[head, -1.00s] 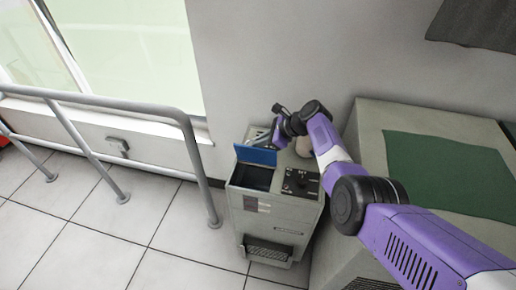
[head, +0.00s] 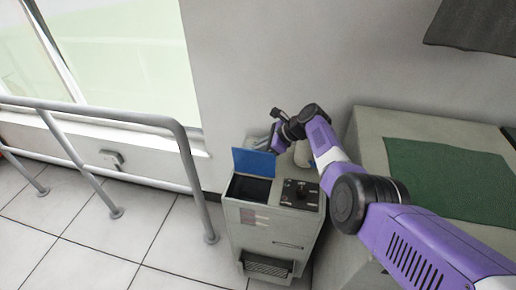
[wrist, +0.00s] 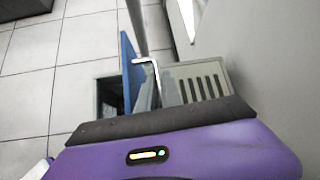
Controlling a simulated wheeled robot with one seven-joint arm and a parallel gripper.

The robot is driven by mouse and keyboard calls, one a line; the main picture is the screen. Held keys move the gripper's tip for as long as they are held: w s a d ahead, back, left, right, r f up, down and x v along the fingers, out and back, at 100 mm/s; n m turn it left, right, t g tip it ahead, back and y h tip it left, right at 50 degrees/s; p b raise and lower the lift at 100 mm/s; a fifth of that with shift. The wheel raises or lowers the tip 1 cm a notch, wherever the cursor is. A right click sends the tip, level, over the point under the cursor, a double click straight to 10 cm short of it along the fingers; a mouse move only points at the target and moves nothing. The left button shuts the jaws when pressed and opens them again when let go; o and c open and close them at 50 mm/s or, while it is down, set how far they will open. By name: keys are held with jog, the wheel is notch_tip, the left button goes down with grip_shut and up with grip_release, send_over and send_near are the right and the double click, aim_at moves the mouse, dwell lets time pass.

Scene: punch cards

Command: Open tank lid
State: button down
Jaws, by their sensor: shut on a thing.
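The tank lid (head: 254,162) is a blue panel standing raised at the back of the grey machine's (head: 268,228) dark tank opening (head: 248,189). In the wrist view the lid (wrist: 129,70) shows nearly edge-on, with the dark opening (wrist: 108,97) to its left. A bent silver handle (wrist: 152,66) is beside the lid. My gripper (head: 279,141) is behind the lid's right side and shut on the handle. The purple gripper body hides part of the handle and the grip itself in the wrist view.
A control panel with a black knob (head: 299,192) is right of the opening. A grey cabinet with a green mat (head: 445,175) stands to the right. A metal railing (head: 130,119) runs on the left. The wall is close behind; the tiled floor at front left is clear.

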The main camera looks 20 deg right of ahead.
jog(key=c, duration=1.8)
grip_release()
jog(key=p+v, duration=0.3)
jog(key=v, duration=0.4)
jog(key=shift+d+r, duration=0.2)
jog(key=shift+r, duration=0.1)
jog(key=shift+s, duration=0.15)
